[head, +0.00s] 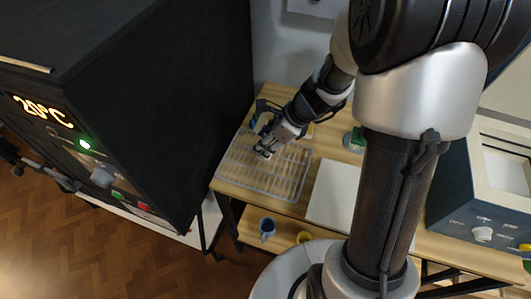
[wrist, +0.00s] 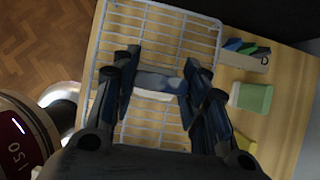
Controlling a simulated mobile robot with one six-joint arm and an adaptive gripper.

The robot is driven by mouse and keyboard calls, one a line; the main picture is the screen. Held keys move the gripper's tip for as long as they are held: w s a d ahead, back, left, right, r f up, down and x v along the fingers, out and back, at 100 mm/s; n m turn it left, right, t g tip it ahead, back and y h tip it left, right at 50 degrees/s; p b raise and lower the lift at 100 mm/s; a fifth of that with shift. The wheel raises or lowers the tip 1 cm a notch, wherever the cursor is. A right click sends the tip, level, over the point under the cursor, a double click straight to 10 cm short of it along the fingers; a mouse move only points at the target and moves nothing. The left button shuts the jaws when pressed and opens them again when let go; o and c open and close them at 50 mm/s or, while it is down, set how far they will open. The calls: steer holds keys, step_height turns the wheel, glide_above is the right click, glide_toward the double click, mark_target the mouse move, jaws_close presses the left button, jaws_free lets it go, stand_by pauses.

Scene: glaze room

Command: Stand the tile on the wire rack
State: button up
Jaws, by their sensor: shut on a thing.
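The wire rack (head: 285,178) lies on the wooden table, at its left end near the black kiln. It also shows in the wrist view (wrist: 178,22) under my gripper. My gripper (head: 268,150) is over the rack's far left part. In the wrist view my gripper (wrist: 158,78) is shut on the tile (wrist: 158,82), which shows as a blue-grey band with a pale lower edge between the two fingers. The fingers hide the tile's ends. I cannot tell whether the tile touches the rack's wires.
The black kiln (head: 150,110) stands close on the left. A white board (head: 335,190) lies right of the rack, and a grey-blue machine (head: 480,195) stands farther right. A green block (wrist: 252,97) and a holder with coloured tools (wrist: 245,58) stand beside the rack.

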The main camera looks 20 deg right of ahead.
steer(key=shift+f+b, duration=1.05)
steer(key=shift+f, duration=0.95)
steer(key=shift+f, duration=0.25)
steer(key=o, duration=1.2)
steer(key=shift+r, duration=0.1)
steer(key=shift+r, duration=0.1)
